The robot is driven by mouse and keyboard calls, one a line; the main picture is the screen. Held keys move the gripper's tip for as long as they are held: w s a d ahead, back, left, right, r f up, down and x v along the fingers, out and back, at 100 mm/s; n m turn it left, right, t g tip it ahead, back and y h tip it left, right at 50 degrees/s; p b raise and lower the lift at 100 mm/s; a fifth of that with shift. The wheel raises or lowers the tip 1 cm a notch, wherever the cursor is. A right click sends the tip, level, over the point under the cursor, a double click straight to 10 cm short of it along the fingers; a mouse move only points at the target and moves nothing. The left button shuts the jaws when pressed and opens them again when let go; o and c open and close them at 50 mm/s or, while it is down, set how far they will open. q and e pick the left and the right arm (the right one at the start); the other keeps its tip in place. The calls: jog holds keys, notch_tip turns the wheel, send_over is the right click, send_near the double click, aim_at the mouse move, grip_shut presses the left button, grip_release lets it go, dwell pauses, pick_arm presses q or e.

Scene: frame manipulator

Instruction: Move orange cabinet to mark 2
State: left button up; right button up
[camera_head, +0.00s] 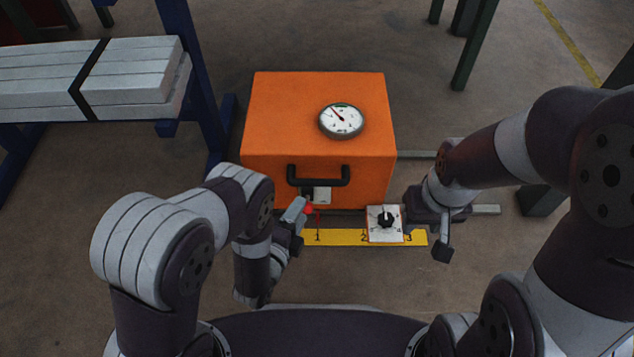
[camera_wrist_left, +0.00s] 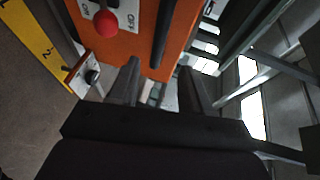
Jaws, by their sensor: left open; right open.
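The orange cabinet (camera_head: 275,115) stands on a rail, with a round gauge (camera_head: 341,121) on top and a black handle (camera_head: 318,181) on its front. My left gripper (camera_head: 297,222) is open at the cabinet's lower front left. The left wrist view shows its open fingers (camera_wrist_left: 160,90) below the handle (camera_wrist_left: 163,35), and a red knob (camera_wrist_left: 105,22) on a plate reading OFF. My right gripper (camera_head: 441,222) is open, right of the cabinet near mark 3.
A white plate with a black knob (camera_head: 386,220) sits between marks 2 and 3, beside my right gripper. A blue rack (camera_head: 200,90) with grey bars (camera_head: 130,70) stands at the left. Green posts (camera_head: 475,45) stand at the back right. The floor behind the cabinet is clear.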

aim_at(316, 185)
pick_arm(q)
jog(key=b+x, duration=0.2)
jog(key=x, duration=0.1)
jog(key=b+x, duration=0.2)
jog(key=x, duration=0.2)
jog(key=b+x, duration=0.2)
jog(key=x, duration=0.2)
jog(key=shift+f, duration=0.3)
jog(key=shift+w+d+r, duration=0.1)
jog(key=shift+w+d, duration=0.1)
jog(key=shift+w, duration=0.2)
grip_shut()
